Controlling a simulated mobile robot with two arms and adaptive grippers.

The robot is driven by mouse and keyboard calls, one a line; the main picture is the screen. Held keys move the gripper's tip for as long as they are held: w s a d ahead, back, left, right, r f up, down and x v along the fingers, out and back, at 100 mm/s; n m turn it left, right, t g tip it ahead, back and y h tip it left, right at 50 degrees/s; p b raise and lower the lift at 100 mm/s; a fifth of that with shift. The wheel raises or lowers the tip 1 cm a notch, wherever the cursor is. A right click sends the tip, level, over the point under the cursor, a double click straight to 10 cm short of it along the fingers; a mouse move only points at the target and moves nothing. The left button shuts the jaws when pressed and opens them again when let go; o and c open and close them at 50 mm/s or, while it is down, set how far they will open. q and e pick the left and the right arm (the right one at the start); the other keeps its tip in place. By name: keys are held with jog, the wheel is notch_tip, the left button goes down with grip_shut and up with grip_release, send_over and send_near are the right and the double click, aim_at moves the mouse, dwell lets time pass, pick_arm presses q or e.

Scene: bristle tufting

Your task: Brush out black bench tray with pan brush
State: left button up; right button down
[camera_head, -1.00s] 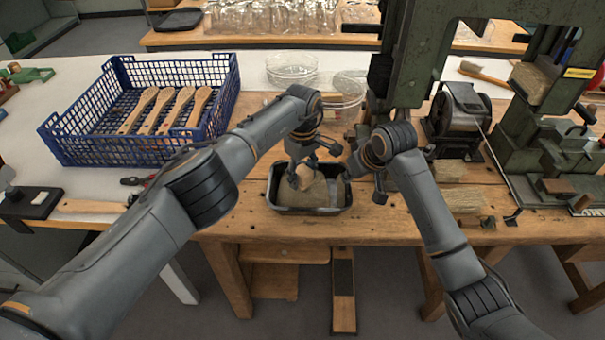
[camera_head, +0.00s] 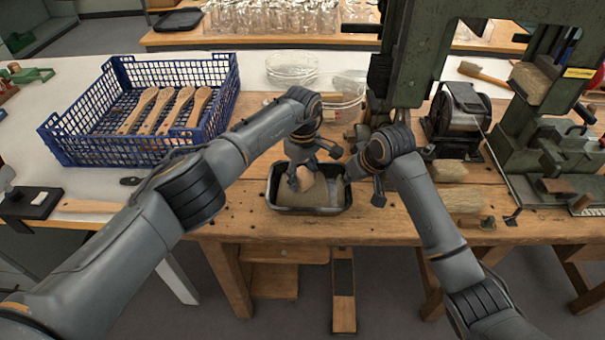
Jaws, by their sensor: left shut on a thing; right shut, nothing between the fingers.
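The black bench tray (camera_head: 309,211) sits near the front edge of the wooden bench, with tan dust or bristle waste over its floor. My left gripper (camera_head: 298,182) is over the left part of the tray, shut on the pan brush (camera_head: 305,178). Only a small light-wood part of the brush shows; its bristles are hard to tell from the waste. My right gripper (camera_head: 362,190) is shut and empty at the tray's right end, close to its rim. I cannot tell whether it touches the tray.
A blue crate (camera_head: 110,150) with several wooden brush handles stands at the left. Clear round dishes (camera_head: 292,68) are behind the tray. A green machine (camera_head: 420,50) rises behind my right arm. Bristle bundles (camera_head: 462,201) lie to the right.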

aim_at(302, 190)
pick_arm(q)
jog(key=shift+s+a+f, duration=0.1)
jog(key=shift+s+f, duration=0.05)
jog(key=shift+s, duration=1.15)
pick_arm(e)
jog(key=shift+s, duration=0.1)
pick_arm(q)
jog(key=shift+s+f, duration=0.1)
jog(key=shift+s, duration=0.05)
jog(key=shift+w+f, duration=0.2)
jog(key=shift+w, duration=1.65)
pick_arm(e)
jog(key=shift+f, duration=0.1)
pick_arm(q)
jog(key=shift+s, duration=0.1)
jog(key=shift+s+f, duration=0.15)
jog(key=shift+s, duration=1.6)
jog(key=shift+f, duration=0.1)
